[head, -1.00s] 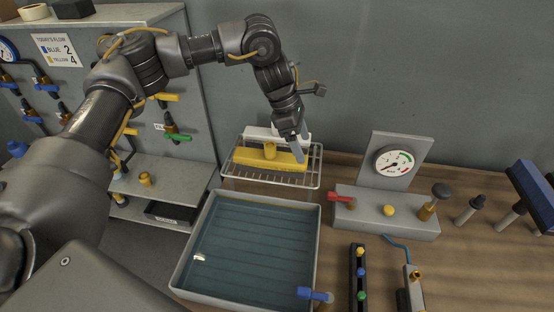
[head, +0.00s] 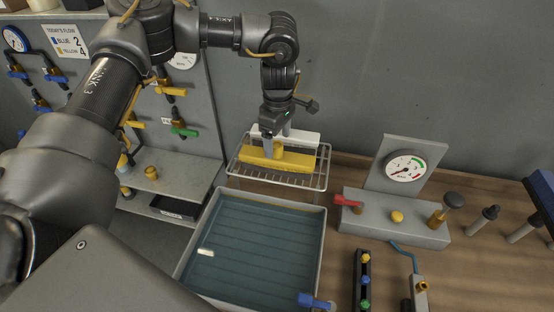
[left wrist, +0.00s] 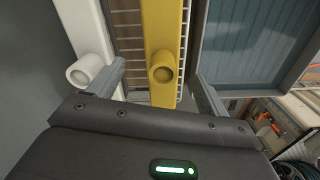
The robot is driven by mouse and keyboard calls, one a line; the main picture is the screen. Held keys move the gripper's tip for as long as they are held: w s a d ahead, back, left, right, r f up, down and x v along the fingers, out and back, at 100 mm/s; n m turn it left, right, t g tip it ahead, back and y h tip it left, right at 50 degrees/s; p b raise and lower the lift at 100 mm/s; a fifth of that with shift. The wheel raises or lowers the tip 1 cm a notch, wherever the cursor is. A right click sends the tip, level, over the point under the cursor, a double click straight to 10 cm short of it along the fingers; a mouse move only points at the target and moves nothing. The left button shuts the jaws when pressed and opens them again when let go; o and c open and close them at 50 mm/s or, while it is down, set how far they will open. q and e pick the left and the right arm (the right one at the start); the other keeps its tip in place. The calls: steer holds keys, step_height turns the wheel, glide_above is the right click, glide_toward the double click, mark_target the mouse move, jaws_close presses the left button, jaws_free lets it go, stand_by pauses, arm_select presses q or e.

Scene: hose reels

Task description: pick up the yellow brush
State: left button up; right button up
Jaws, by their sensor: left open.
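The yellow brush (head: 300,163) lies on a wire rack (head: 322,180) behind the water basin. Its upright yellow knob also shows in the left wrist view (left wrist: 162,66). My left gripper (head: 277,142) points down over the brush, open, with one finger on either side of the knob. In the left wrist view the left gripper (left wrist: 158,74) has the knob between its fingers, and I see no grip on it. A white brush (head: 308,137) lies behind the yellow one; its white knob (left wrist: 86,70) is just outside one finger. My right gripper is not in view.
A basin of water (head: 250,250) stands in front of the rack. A grey gauge unit (head: 385,218) with a red lever stands to the right. The valve panel (head: 120,90) is at the left, and the grey wall is close behind the rack.

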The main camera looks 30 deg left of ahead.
mark_target(277, 153)
arm_select(q)
steer(key=shift+s+f, duration=0.1)
steer(key=shift+f, duration=0.05)
step_height(277, 153, down, 4)
steer(key=p, duration=0.3)
steer(key=shift+s+a+f, duration=0.1)
steer(key=shift+f, duration=0.4)
steer(key=c, duration=1.3)
